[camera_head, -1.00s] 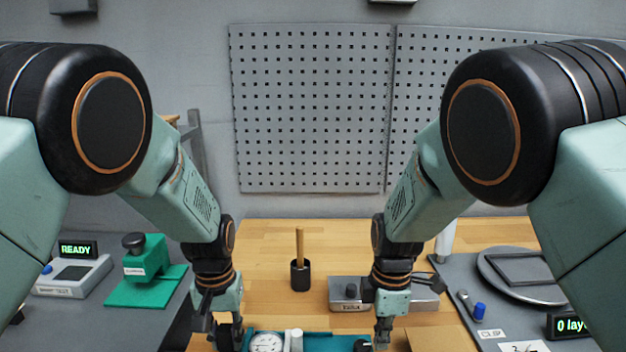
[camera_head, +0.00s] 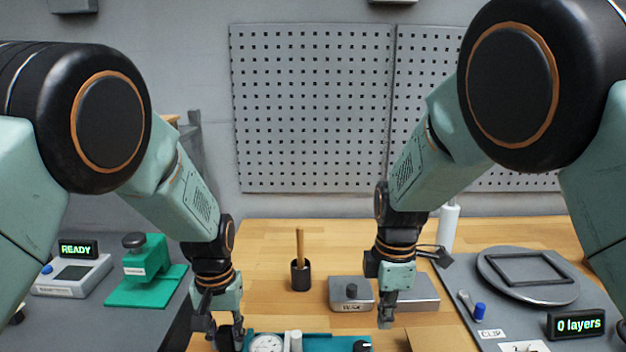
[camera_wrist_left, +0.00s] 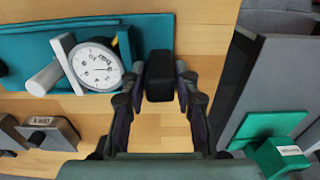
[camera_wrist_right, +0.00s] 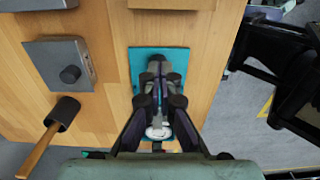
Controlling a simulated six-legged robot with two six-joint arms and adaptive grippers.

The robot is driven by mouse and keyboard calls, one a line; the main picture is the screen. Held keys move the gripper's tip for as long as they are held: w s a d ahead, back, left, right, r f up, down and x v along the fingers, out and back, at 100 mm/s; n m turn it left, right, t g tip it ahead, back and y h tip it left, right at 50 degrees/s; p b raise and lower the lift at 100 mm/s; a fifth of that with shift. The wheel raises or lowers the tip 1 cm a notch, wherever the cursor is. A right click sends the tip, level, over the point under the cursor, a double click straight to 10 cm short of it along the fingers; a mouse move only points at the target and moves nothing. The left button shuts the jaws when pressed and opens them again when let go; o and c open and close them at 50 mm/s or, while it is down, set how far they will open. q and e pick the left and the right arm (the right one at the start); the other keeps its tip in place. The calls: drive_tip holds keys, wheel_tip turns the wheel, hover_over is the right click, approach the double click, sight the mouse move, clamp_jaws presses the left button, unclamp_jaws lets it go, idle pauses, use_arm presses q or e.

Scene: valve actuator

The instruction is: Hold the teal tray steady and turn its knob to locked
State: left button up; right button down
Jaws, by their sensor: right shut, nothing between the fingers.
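The teal tray (camera_head: 318,343) lies at the bottom of the head view, cut off by the frame edge. It carries a white round dial gauge (camera_head: 266,343), also in the left wrist view (camera_wrist_left: 97,64), a white cylinder and a black knob (camera_head: 361,346) at its right end. My left gripper (camera_head: 231,338) is at the tray's left end. In the left wrist view its fingers close on a black handle block (camera_wrist_left: 160,77). My right gripper (camera_head: 387,320) is shut and empty, raised near the tray's right end.
A grey box marked WAX (camera_head: 350,293) and a black cup with a wooden-handled tool (camera_head: 300,275) stand behind the tray. A brown board (camera_head: 436,340) lies to its right. A grey mat holds a round plate (camera_head: 530,273) and a layer display (camera_head: 576,324).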

use_arm(q)
drive_tip(key=o, duration=0.4)
drive_tip(key=shift+s, duration=0.1)
